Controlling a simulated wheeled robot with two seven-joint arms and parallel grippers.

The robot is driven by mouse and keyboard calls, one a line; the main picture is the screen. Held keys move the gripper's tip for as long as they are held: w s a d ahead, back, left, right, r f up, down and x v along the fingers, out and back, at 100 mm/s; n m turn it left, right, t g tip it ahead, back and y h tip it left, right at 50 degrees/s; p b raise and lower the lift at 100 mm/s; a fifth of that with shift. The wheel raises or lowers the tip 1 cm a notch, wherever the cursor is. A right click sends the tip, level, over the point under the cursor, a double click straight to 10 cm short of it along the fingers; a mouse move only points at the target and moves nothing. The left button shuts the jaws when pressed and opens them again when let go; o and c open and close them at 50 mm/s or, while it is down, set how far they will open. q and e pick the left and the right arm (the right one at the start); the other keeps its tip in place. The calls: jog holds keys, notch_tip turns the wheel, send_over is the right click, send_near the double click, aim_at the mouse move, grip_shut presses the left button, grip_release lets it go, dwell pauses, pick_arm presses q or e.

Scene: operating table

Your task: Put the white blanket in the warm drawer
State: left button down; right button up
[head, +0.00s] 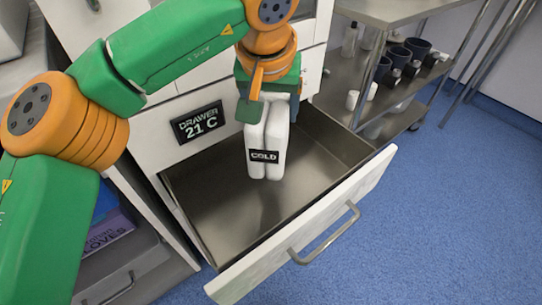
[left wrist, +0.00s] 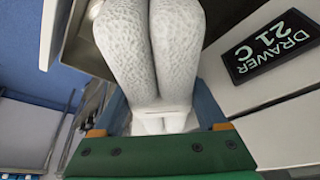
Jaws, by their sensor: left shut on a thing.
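A folded white blanket (head: 274,133) with a black "COLD" label hangs upright from my left gripper (head: 270,92), which is shut on its upper part. In the left wrist view the blanket (left wrist: 150,45) shows a mottled white surface between the fingers of my left gripper (left wrist: 163,108). The blanket is over the open metal drawer (head: 215,205); I cannot tell whether its lower end touches the drawer floor. A black sign (head: 197,123) above this drawer reads "DRAWER 21 C". It also shows in the left wrist view (left wrist: 272,47). My right gripper is not in view.
The drawer's white front (head: 320,225) with a metal handle (head: 325,235) juts out over the blue floor (head: 455,215). A metal shelf cart (head: 395,100) with dark cups and bottles stands right of it. A purple glove box (head: 105,230) lies at lower left.

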pick_arm(q)
notch_tip(320, 180, down, 6)
jog(key=shift+f+b, duration=0.15)
jog(key=shift+b, duration=1.1)
notch_tip(320, 180, down, 8)
jog(key=b, duration=0.3)
jog(key=shift+f, duration=0.5)
grip_release()
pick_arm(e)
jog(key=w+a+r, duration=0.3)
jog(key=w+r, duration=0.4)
pick_arm(q)
jog(key=shift+r, duration=0.25)
jog(key=p+v, duration=0.3)
jog(key=v, duration=0.8)
jog(key=shift+w, duration=0.1)
jog(key=shift+s+r, duration=0.2)
jog(key=shift+r, duration=0.25)
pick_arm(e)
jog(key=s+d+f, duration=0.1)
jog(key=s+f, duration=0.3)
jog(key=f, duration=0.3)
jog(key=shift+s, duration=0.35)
